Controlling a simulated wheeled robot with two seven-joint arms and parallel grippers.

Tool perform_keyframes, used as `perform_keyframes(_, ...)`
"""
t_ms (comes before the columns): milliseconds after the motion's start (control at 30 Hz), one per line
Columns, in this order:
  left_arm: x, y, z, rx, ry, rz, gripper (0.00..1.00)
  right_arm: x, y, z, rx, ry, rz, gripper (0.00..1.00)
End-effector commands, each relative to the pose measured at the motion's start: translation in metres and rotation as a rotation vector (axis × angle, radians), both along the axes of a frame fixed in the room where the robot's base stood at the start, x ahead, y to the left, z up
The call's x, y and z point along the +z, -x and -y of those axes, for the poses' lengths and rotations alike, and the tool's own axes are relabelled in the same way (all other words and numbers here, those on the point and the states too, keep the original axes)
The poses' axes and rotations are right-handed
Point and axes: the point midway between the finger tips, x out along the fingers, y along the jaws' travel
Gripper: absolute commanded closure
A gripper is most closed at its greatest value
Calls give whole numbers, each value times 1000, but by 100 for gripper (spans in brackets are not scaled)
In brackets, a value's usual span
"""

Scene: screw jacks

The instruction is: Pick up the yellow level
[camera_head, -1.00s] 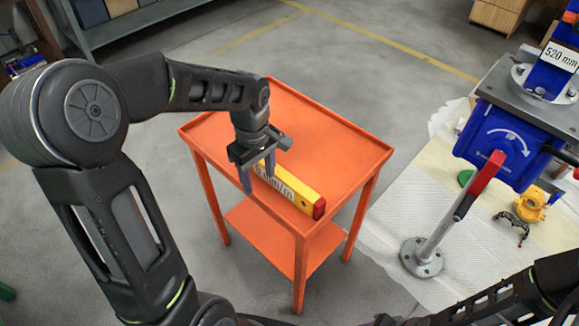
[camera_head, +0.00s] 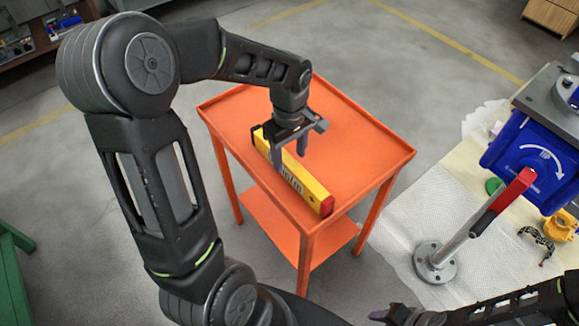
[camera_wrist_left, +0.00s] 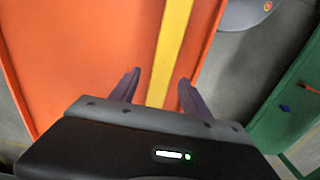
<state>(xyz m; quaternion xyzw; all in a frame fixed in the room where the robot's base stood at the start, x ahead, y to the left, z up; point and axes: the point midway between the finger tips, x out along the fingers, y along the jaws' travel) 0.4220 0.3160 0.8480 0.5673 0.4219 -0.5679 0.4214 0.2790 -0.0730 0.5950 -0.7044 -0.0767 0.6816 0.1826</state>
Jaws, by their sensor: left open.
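The yellow level (camera_head: 305,186), a long yellow bar with printed markings and a red end cap, lies on the top of the orange table (camera_head: 350,125). My left gripper (camera_head: 291,160) is open above the level, with its fingers pointing down on either side of the bar in the head view. In the left wrist view the level (camera_wrist_left: 171,50) runs as a yellow strip between the two spread fingertips (camera_wrist_left: 158,90). I cannot tell how high the fingertips are above the table. The gripper hides part of the level. My right arm shows at the bottom right, its jaws unclear (camera_head: 385,314).
A blue screw jack (camera_head: 530,160) and a lever with a red grip (camera_head: 515,188) stand at the right, beside a round metal base (camera_head: 436,263) on a white mat (camera_head: 400,228). The orange table has a raised rim and a lower shelf (camera_head: 270,220). Green furniture (camera_head: 12,270) stands at left.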

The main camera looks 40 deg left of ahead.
Motion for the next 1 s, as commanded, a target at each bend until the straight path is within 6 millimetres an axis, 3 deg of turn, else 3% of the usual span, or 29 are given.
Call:
perform_keyframes(333,-4,0,0,1,0,0,45,1,0,0,0,0,0,64)
perform_keyframes(700,-50,1,0,0,0,-2,45,7,0,0,0,0,0,64)
perform_keyframes(1000,-54,0,0,0,0,1,45,7,0,0,0,0,0,64)
